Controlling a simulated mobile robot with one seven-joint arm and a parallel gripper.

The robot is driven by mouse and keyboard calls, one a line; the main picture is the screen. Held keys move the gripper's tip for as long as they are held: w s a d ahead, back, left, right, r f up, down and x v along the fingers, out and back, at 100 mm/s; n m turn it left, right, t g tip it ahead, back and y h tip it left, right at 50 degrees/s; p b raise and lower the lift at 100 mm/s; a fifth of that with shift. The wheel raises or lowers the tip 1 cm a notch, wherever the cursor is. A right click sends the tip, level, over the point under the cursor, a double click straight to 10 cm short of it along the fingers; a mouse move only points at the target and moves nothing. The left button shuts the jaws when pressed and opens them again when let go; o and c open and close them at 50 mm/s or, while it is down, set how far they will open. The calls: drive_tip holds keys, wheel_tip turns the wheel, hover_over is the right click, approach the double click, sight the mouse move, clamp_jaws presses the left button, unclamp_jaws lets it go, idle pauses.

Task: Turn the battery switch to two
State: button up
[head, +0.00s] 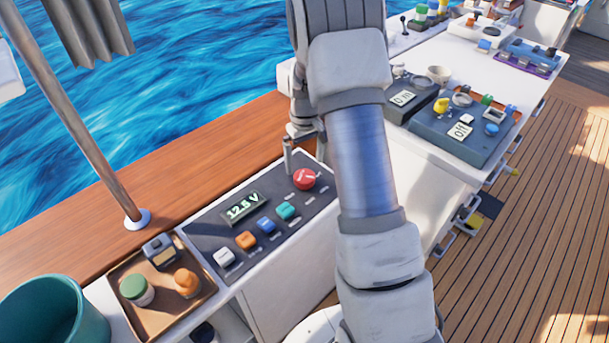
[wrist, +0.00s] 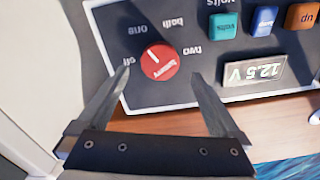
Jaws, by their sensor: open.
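The battery switch is a round red knob (wrist: 158,62) on a dark panel, with the labels off, one, both and two around it. In the wrist view the panel lettering is upside down. The knob's white mark points toward "one". In the head view the red knob (head: 305,179) is at the panel's right end. My gripper (wrist: 161,76) is open and empty, with one finger on each side of the knob in the wrist view. In the head view my gripper (head: 297,150) is above and behind the knob; its far finger is partly hidden.
The panel also holds a 12.5 V display (head: 243,207) and teal (head: 286,210), blue (head: 266,225), orange (head: 246,240) and white (head: 224,257) switches. A brown tray (head: 150,318) with small items and a teal bucket (head: 62,318) stand left. A metal pole (head: 90,140) rises behind.

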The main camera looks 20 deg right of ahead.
sight(305, 176)
drive_tip(key=shift+f, duration=2.75)
drive_tip(key=c, duration=1.3)
